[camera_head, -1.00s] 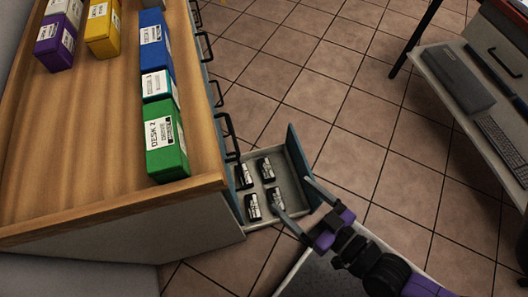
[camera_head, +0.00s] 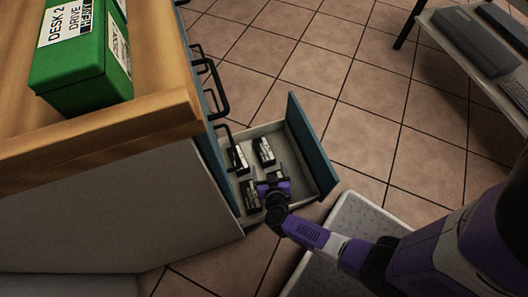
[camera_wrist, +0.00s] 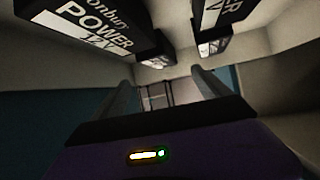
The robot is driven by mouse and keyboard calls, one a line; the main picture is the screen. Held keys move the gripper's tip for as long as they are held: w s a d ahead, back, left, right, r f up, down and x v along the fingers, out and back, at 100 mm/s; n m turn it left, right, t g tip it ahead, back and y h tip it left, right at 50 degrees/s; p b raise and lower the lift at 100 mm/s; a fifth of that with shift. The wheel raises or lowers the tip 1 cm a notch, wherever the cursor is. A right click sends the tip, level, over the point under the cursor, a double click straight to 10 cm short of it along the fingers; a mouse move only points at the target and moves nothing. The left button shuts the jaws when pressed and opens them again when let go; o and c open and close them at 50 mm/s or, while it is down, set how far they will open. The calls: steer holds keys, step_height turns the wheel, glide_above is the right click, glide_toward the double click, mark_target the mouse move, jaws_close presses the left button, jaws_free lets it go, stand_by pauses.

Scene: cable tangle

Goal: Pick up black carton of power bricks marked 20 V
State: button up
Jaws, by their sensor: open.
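Several small black cartons with white labels stand in the open drawer: one at the back left (camera_head: 238,158), one at the back right (camera_head: 264,151) and one at the front left (camera_head: 250,195). My gripper (camera_head: 270,182) is over the front right of the drawer and hides that part. In the wrist view my gripper (camera_wrist: 161,78) is open, with nothing seen between its fingers. A carton reading POWER 12V (camera_wrist: 100,30) is close by at upper left. Another carton (camera_wrist: 213,45) is at upper right, its marking only partly readable. I cannot tell which carton is marked 20 V.
The drawer (camera_head: 297,155) has a raised teal front panel at right and pale walls. A wooden-topped cabinet (camera_head: 150,125) with a green box (camera_head: 80,75) stands at left. A desk (camera_head: 455,50) with keyboards is at upper right. Tiled floor (camera_head: 350,100) is clear between.

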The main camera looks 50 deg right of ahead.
mark_target(264, 151)
steer(key=b+x, duration=0.6)
steer(key=x, duration=0.4)
steer(key=shift+w+d+f+b, duration=0.1)
steer(key=shift+f+b, duration=0.15)
steer(key=shift+b, duration=0.15)
steer(key=shift+w+d+f, duration=0.1)
steer(key=shift+w+d, duration=0.25)
steer(key=shift+d, duration=0.05)
jaws_close()
